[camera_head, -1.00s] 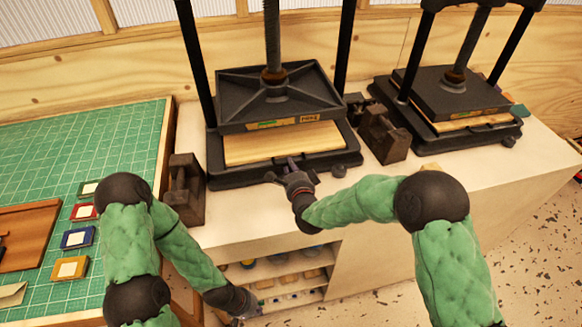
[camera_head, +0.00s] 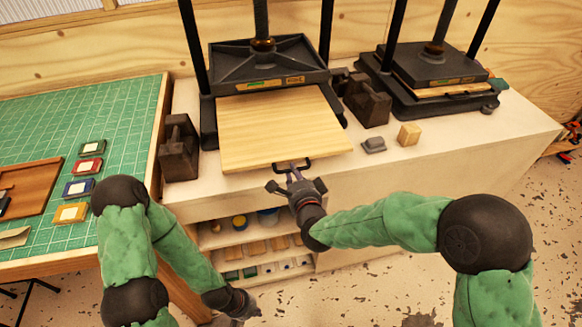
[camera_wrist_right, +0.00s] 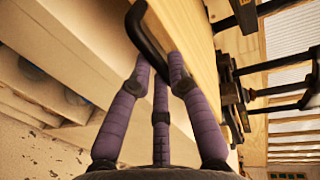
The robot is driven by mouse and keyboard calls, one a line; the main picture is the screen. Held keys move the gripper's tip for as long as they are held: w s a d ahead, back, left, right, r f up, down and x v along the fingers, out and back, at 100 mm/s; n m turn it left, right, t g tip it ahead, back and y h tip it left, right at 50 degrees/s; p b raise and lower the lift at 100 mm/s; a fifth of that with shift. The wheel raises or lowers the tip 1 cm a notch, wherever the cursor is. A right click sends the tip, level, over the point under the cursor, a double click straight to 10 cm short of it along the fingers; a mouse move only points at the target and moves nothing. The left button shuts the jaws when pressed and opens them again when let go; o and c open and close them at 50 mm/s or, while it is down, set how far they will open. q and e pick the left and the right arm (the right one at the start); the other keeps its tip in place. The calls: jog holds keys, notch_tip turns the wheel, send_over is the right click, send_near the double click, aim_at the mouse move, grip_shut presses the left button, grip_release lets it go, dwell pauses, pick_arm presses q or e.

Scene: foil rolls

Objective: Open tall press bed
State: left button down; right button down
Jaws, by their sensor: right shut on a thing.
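The tall press (camera_head: 268,68) stands left on the white cabinet, its black plate raised on a screw between two posts. Its wooden bed (camera_head: 275,125) sticks out toward me, past the cabinet's front edge. A black handle (camera_head: 292,166) is on the bed's front edge. My right gripper (camera_head: 293,178) is shut on this handle; in the right wrist view its purple fingers (camera_wrist_right: 160,90) close around the handle (camera_wrist_right: 147,42) beside the bed's wooden edge (camera_wrist_right: 190,45). My left gripper (camera_head: 235,303) hangs low before the shelves; its fingers are too unclear to read.
A second press (camera_head: 440,75) stands at the right. Dark metal blocks (camera_head: 180,148) flank the tall press. A small wooden block (camera_head: 409,134) and a grey piece (camera_head: 373,145) lie right of the bed. A green cutting mat (camera_head: 60,130) with coloured tins is at the left. Open shelves (camera_head: 255,250) are below.

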jog(key=shift+f+v, duration=0.2)
jog(key=shift+v, duration=0.7)
jog(key=shift+f+v, duration=0.15)
jog(key=shift+v, duration=0.8)
jog(key=c, duration=1.1)
grip_release()
jog(key=shift+c, duration=0.2)
jog(key=v, duration=1.2)
jog(key=shift+f, duration=0.1)
